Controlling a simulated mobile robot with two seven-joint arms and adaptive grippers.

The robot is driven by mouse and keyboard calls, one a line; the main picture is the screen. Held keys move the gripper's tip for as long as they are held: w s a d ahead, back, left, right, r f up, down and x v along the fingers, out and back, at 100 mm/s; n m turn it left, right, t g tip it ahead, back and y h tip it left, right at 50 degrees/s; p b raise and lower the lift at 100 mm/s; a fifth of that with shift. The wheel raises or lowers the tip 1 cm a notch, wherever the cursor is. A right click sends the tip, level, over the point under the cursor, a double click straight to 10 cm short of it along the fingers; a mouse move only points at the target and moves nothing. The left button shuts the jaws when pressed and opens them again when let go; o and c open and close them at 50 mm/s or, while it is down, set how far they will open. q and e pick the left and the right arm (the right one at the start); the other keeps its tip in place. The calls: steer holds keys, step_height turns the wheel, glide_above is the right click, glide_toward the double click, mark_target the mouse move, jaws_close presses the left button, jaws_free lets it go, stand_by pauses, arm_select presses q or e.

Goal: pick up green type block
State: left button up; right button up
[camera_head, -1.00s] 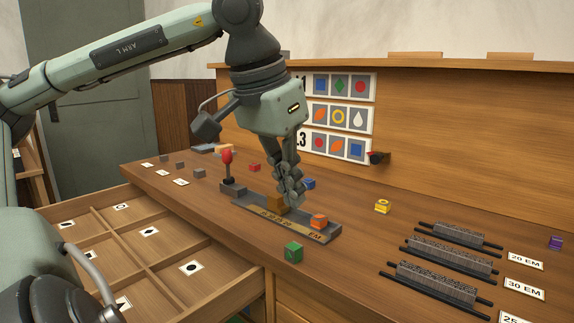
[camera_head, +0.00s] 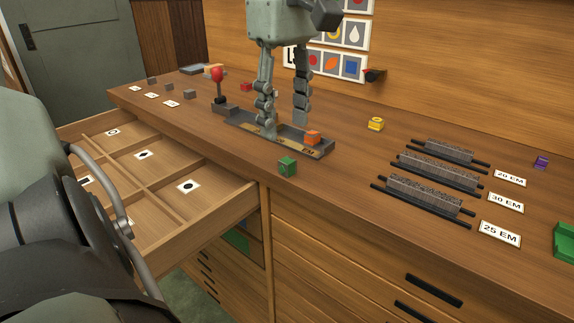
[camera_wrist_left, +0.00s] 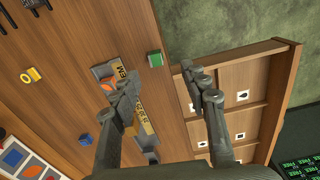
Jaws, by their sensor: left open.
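The green type block (camera_head: 287,167) stands on the wooden bench top, in front of the dark composing tray (camera_head: 318,155). It also shows in the left wrist view (camera_wrist_left: 155,59), near the bench edge. My left gripper (camera_head: 284,128) is open, with its fingers spread above the tray, behind the green block in the head view. In the left wrist view the spread fingertips (camera_wrist_left: 158,72) frame the green block, which lies beyond them and is not held. An orange block (camera_head: 313,137) sits in the right end of the tray. My right gripper is not in view.
A red-knobbed lever (camera_head: 217,88) stands at the tray's left end. A yellow block (camera_head: 376,124) and dark slotted racks (camera_head: 424,195) are to the right. An open compartment drawer (camera_head: 150,187) juts out at left. Bench around the green block is clear.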

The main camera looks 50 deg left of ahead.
mark_target(287, 161)
arm_select(q)
step_height(287, 161, down, 4)
steer(key=shift+w+a, duration=0.1)
steer(key=shift+w, duration=0.05)
step_height(287, 161, down, 3)
steer(key=shift+w+r+p, duration=0.15)
steer(key=shift+r+p, duration=0.05)
steer(key=shift+p, duration=0.1)
steer(key=shift+f, duration=0.5)
jaws_close()
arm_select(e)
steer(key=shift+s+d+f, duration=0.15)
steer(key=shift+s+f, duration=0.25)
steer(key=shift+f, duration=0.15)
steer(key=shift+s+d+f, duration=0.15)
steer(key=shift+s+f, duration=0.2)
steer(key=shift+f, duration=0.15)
